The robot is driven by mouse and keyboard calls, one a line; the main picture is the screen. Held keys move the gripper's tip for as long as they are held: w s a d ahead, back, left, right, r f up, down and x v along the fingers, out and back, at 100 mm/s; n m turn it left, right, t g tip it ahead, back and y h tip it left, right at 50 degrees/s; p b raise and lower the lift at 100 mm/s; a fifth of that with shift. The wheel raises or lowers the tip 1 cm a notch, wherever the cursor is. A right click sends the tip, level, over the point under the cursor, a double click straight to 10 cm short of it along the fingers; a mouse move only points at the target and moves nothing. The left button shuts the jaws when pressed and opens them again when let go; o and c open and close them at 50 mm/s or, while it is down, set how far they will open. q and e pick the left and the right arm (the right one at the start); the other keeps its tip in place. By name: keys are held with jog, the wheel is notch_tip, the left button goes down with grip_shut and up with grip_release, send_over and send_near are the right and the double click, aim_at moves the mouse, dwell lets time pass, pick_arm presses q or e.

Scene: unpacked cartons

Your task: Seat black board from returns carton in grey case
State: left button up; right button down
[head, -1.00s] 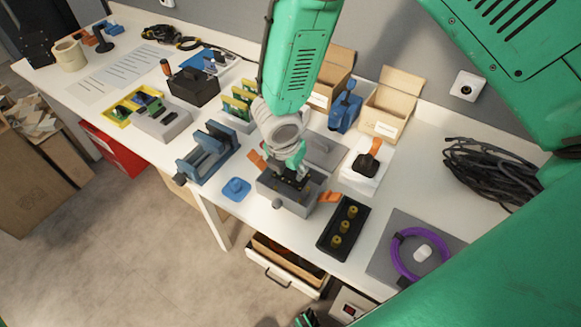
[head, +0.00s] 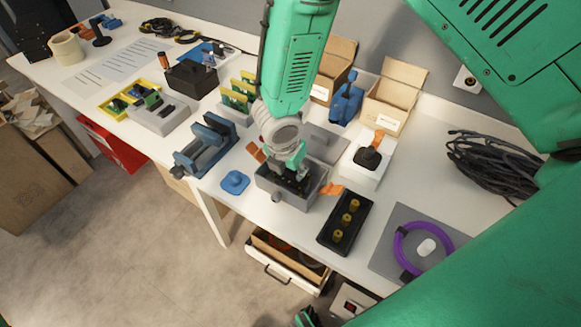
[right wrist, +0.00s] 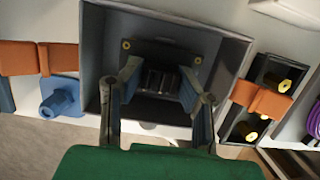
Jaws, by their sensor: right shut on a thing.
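The grey case (head: 283,197) is an open box near the table's front edge, with orange tabs at its sides. My right gripper (head: 294,172) reaches down into it from above. In the right wrist view its two fingers (right wrist: 160,80) are shut on the ribbed dark block of the black board (right wrist: 181,52). The board lies within the walls of the case (right wrist: 236,60), and two brass-coloured spots show near its far edge. The fingers hide its near part, so I cannot tell whether it rests flat on the bottom.
Two cardboard cartons (head: 397,93) stand behind. A blue vise (head: 207,143) and blue knob (head: 235,182) are to the left. A black tray with brass-coloured parts (head: 345,222) and a purple cable coil (head: 401,244) are to the right.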

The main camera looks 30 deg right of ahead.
jog(key=shift+b+x, duration=0.6)
jog(key=shift+x, duration=0.25)
jog(key=c, duration=1.1)
grip_release()
jog(key=shift+s+a, duration=0.1)
jog(key=shift+a, duration=0.1)
jog(key=shift+o, duration=0.2)
jog(key=shift+r, duration=0.1)
jog(key=shift+a+r, duration=0.1)
jog(key=shift+r, duration=0.25)
jog(key=v, duration=1.1)
